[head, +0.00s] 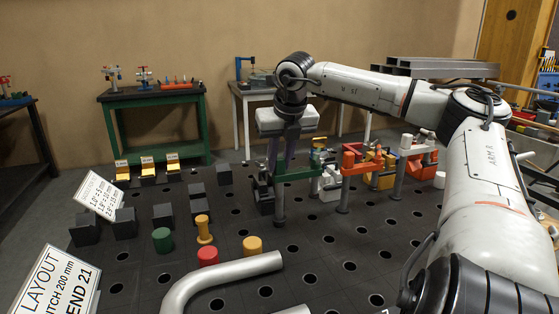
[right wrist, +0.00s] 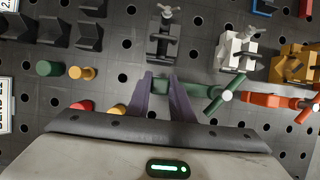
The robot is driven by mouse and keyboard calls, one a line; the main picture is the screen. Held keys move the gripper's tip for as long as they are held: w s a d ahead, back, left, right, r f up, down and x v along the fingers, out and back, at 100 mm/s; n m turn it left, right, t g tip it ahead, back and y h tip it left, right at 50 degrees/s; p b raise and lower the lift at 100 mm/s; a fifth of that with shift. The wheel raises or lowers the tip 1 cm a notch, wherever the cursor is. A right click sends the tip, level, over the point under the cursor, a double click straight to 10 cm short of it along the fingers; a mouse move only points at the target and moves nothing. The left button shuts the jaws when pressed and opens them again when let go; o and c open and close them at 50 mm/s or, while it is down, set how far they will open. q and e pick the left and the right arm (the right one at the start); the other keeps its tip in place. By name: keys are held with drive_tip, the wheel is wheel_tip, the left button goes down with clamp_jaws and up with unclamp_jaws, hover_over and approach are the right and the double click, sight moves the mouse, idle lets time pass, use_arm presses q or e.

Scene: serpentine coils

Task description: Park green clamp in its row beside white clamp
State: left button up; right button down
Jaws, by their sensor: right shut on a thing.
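My right gripper (head: 281,168) is shut on the green clamp (head: 297,172), with its purple fingers (right wrist: 166,88) on either side of the green bar. The green clamp's bar (right wrist: 205,91) extends right from the fingers in the right wrist view, ending at a grey post with a green handle. In that view the white clamp (right wrist: 237,52) stands beyond it to the right; it also shows in the head view (head: 329,182). A black clamp (right wrist: 163,42) stands just beyond the fingers. Whether the green clamp touches the table is unclear. My left gripper is out of view.
An orange clamp (right wrist: 268,100) and a yellow clamp (right wrist: 294,66) stand to the right. Green (head: 162,240), red (head: 208,256) and yellow (head: 252,245) cylinders and a bent grey pipe (head: 222,280) occupy the front. Black blocks (head: 124,223) stand left on the perforated table.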

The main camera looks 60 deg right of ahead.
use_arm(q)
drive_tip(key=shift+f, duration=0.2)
use_arm(e)
drive_tip(key=shift+f, duration=0.1)
use_arm(q)
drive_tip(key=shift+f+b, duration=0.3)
drive_tip(key=shift+b, duration=0.2)
use_arm(e)
drive_tip(key=shift+f, duration=0.35)
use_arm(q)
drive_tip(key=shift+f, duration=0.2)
use_arm(e)
drive_tip(key=shift+f, duration=0.25)
drive_tip(key=c, duration=1.5)
unclamp_jaws()
drive_tip(key=shift+f, duration=0.15)
drive_tip(key=shift+a+r, duration=0.1)
drive_tip(key=shift+r, duration=0.25)
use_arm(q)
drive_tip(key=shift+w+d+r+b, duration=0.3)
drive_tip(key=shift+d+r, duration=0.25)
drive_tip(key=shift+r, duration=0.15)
use_arm(e)
drive_tip(key=v, duration=1)
drive_tip(key=shift+f, duration=0.1)
